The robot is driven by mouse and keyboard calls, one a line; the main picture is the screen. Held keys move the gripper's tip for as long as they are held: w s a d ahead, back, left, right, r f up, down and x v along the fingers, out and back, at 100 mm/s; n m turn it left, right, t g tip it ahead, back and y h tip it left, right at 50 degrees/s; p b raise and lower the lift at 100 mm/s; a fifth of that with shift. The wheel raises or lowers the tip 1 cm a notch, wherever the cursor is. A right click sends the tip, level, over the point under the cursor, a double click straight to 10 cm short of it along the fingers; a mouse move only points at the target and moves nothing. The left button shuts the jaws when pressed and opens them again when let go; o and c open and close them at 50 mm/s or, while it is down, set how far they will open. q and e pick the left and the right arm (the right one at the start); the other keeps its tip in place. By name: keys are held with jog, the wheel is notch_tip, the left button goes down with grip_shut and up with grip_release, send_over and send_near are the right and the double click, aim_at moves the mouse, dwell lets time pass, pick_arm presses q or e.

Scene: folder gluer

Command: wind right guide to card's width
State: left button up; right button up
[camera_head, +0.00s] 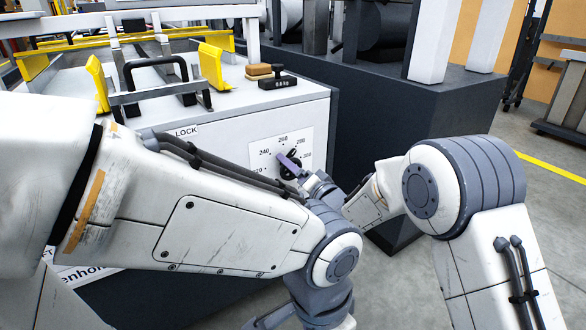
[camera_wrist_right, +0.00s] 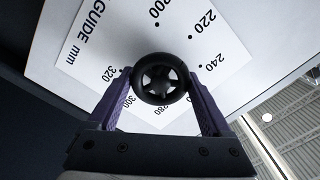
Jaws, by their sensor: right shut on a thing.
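A black round knob (camera_head: 288,172) sits on a white dial plate (camera_head: 264,150) on the front of the machine, with millimetre numbers around it. My right gripper (camera_head: 291,163) is at the knob, with one purple finger showing. In the right wrist view, the knob (camera_wrist_right: 160,84) has a spoked face and lies between the two purple fingers of my right gripper (camera_wrist_right: 162,90), closed on its sides. The plate there reads "GUIDE mm" (camera_wrist_right: 85,38). Yellow guide plates stand on the machine top, one at left (camera_head: 98,84) and one at right (camera_head: 211,66). My left gripper cannot be made out.
A black handle (camera_head: 156,64) spans the machine top between the yellow plates. A tan block and a black stamp-like object (camera_head: 278,82) lie on its right corner. A dark machine section (camera_head: 420,105) stands at right. My left forearm crosses in front of the machine.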

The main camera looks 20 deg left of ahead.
jog(key=n, duration=0.5)
jog(key=shift+s+a+n+b, duration=0.1)
jog(key=shift+n+b, duration=0.2)
jog(key=n+b, duration=0.1)
jog(key=n, duration=0.3)
jog(key=shift+s+n, duration=0.1)
jog(key=shift+n, duration=0.2)
jog(key=n+b, duration=0.2)
jog(key=n, duration=0.2)
jog(key=shift+a+n, duration=0.15)
jog(key=shift+n, duration=0.15)
jog(key=n+b, duration=0.1)
jog(key=n, duration=0.1)
jog(key=n+b, duration=0.1)
jog(key=n, duration=0.1)
jog(key=shift+s+f+n+b, duration=0.15)
jog(key=shift+n+b, duration=0.15)
jog(key=shift+b, duration=0.05)
jog(key=n+b, duration=0.2)
jog(key=n, duration=0.1)
jog(key=shift+f+n+b, duration=0.1)
jog(key=shift+n+b, duration=0.2)
jog(key=n+b, duration=0.3)
jog(key=shift+a+f+n, duration=0.1)
jog(key=shift+n, duration=0.2)
jog(key=n+b, duration=0.6)
jog(key=shift+f, duration=0.1)
jog(key=shift+n+b, duration=1.85)
jog(key=shift+n, duration=0.05)
